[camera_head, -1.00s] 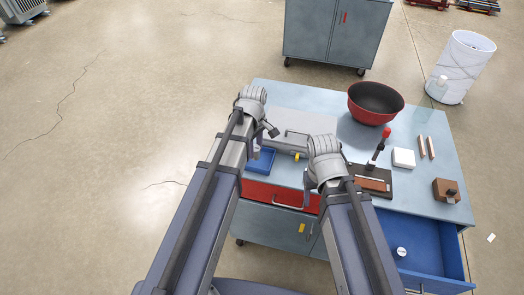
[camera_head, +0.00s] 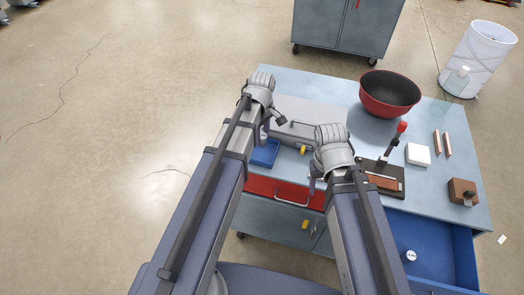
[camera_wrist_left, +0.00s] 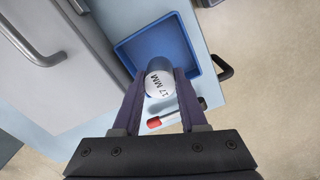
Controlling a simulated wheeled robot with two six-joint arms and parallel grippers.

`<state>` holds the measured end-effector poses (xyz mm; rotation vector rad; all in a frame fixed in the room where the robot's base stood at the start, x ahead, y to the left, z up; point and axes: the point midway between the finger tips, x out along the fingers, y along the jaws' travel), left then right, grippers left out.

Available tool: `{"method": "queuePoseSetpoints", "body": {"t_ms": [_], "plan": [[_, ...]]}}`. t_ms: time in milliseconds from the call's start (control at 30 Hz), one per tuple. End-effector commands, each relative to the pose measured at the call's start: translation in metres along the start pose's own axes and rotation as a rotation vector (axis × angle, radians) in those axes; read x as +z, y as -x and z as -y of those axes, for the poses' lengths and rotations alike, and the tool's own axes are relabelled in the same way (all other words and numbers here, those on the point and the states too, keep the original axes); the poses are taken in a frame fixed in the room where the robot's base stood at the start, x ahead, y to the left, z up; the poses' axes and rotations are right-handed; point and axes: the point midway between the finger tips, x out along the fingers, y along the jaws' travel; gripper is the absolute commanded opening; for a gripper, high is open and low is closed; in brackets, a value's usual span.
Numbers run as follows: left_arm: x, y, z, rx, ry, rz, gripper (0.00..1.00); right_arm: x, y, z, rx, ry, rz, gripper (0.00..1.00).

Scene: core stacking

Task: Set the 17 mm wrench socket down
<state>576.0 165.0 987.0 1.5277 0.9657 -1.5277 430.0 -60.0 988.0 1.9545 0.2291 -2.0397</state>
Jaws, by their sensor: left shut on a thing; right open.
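The 17 mm wrench socket (camera_wrist_left: 158,83) is pale with a dark "17 MM" marking. My left gripper (camera_wrist_left: 158,92) is shut on it, with a finger on each side. In the left wrist view it overlaps the near part of the blue tray (camera_wrist_left: 160,42); I cannot tell whether it touches the tray. In the head view my left gripper (camera_head: 264,134) is just behind the blue tray (camera_head: 265,153), and the socket is hard to make out. My right gripper (camera_head: 313,182) is open near the front edge of the workbench (camera_head: 410,222), partly hidden by its own wrist.
A grey case (camera_head: 312,115) lies behind the tray. A red bowl (camera_head: 390,95), a red-knobbed tool on a dark base (camera_head: 392,170), a white block (camera_head: 418,154) and a brown block (camera_head: 462,192) stand to the right. A blue drawer (camera_head: 432,238) is open at the front right.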

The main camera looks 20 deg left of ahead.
Motion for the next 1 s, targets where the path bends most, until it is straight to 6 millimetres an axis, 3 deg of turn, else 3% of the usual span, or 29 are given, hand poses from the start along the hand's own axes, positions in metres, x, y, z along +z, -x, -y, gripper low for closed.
{"method": "queuePoseSetpoints", "body": {"t_ms": [33, 333, 633, 1000], "plan": [[0.000, -0.014, 0.000, 0.000, 0.000, 0.000, 0.00, -0.001, -0.014, 0.001, 0.000, 0.000, 0.000, 0.62], [0.000, -0.020, 0.000, 0.000, 0.000, 0.000, 0.00, -0.001, -0.019, 0.002, 0.000, -0.001, 0.000, 0.62], [0.000, -0.054, 0.000, 0.000, 0.000, 0.000, 0.00, -0.003, -0.053, 0.005, 0.000, -0.001, 0.000, 0.62], [0.000, -0.054, 0.000, 0.000, 0.000, 0.000, 0.00, -0.003, -0.054, 0.005, 0.000, -0.001, 0.000, 0.62]]}}
